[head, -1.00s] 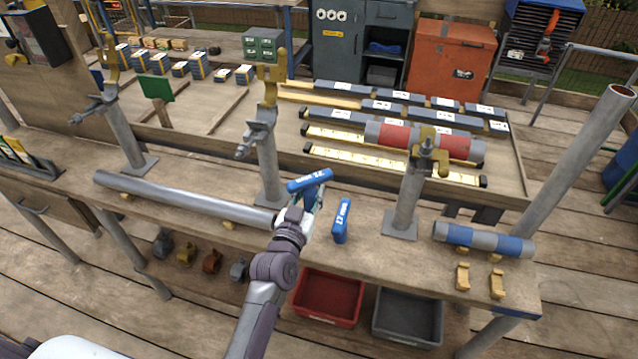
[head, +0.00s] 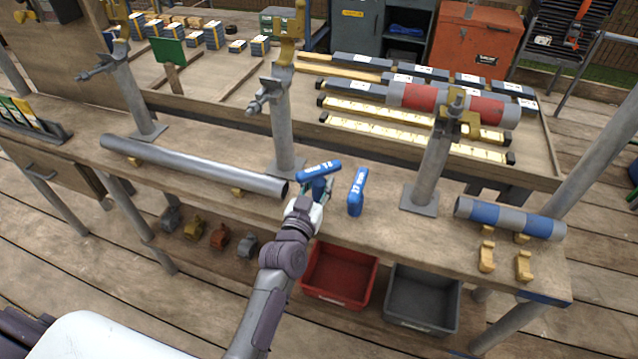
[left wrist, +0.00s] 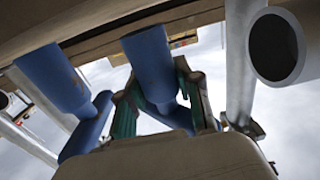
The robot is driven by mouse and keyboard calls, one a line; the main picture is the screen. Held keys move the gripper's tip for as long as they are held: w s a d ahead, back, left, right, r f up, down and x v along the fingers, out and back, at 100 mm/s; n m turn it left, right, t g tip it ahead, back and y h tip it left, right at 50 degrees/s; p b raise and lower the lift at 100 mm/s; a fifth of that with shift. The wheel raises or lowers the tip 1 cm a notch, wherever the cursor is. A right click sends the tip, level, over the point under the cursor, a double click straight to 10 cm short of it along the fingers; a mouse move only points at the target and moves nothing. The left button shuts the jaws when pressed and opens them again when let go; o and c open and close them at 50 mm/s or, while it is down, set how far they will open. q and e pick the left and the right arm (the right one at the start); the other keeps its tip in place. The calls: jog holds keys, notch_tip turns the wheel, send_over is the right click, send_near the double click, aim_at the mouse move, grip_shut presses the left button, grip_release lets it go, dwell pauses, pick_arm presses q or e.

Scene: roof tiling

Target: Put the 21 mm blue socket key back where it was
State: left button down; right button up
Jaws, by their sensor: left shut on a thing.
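My left gripper (head: 318,192) is shut on a blue socket key (head: 318,172) with a crossbar handle and a white label too small to read surely. The held key is low at the bench's front part; I cannot tell whether its foot touches the top. A second blue socket key (head: 356,192), which seems marked 17 mm, stands upright just to its right, apart from it. In the left wrist view the held key (left wrist: 150,58) is between the green fingers, and the other key (left wrist: 55,80) is at the left. My right gripper is not in view.
A grey pipe (head: 195,167) lies to the left of the held key, its end close to the gripper. A metal post (head: 432,170) stands to the right. A blue-grey pipe (head: 510,218) lies further right. Red (head: 340,275) and grey (head: 422,300) bins sit below the front edge.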

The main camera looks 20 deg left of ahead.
pick_arm(q)
jog(key=shift+f+b, duration=0.4)
jog(key=shift+f, duration=0.3)
dwell(0.4)
jog(key=c, duration=0.8)
grip_release()
jog(key=shift+o, duration=0.4)
jog(key=shift+s, duration=0.1)
jog(key=s, duration=1.2)
jog(key=s+d+f+m+g+p, duration=0.1)
jog(key=s+f+g, duration=0.25)
jog(key=f, duration=0.75)
jog(key=s+f+g+h+p, duration=0.1)
jog(key=s+f+g, duration=0.3)
jog(key=f, duration=0.6)
jog(key=s+d+f+m+g+p, duration=0.1)
jog(key=s+f+g, duration=0.1)
jog(key=s+f, duration=0.65)
jog(key=s+a+f+g, duration=0.3)
jog(key=s+f, duration=0.5)
jog(key=s, duration=0.3)
jog(key=s+a+f+g+y+p, duration=0.1)
jog(key=s+a+f+g, duration=0.3)
jog(key=s+f, duration=0.4)
jog(key=s+a, duration=0.1)
jog(key=s, duration=0.2)
jog(key=shift+s+a, duration=0.15)
jog(key=shift+s, duration=0.25)
